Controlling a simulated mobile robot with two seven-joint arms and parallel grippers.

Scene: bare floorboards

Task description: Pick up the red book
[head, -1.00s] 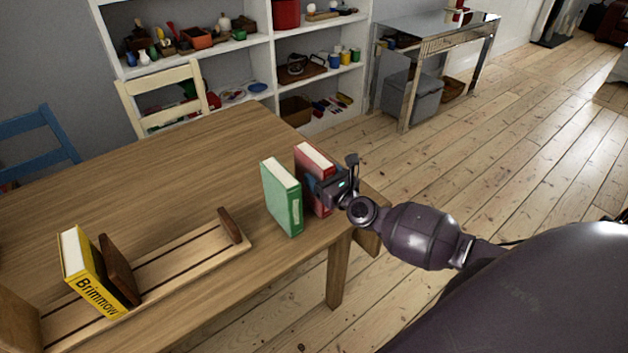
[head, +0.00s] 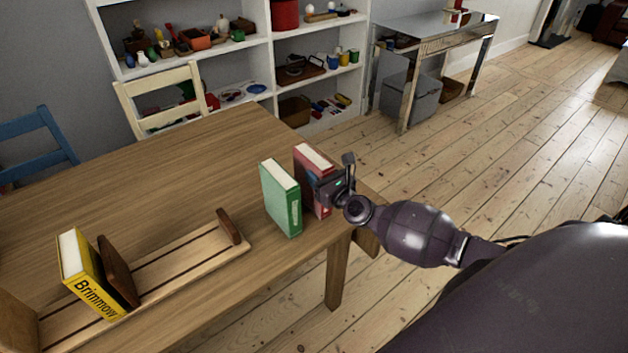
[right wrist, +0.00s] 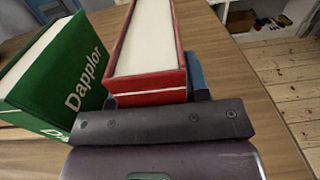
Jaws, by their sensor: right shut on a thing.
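The red book (head: 312,165) stands upright near the right end of the wooden table, its white page edge facing up. My right gripper (head: 326,190) comes in from the right and is shut on the red book. In the right wrist view the red book (right wrist: 150,95) rises just ahead of the gripper (right wrist: 160,110), whose fingertips are mostly hidden. A green book (head: 281,198) stands upright just left of the red one; it also shows in the right wrist view (right wrist: 62,85). My left gripper does not show.
A wooden book rack (head: 185,262) with a yellow book (head: 88,280) stands on the table (head: 160,190) at front left. A cream chair (head: 160,98) and a blue chair (head: 38,140) stand behind. Floor to the right is clear.

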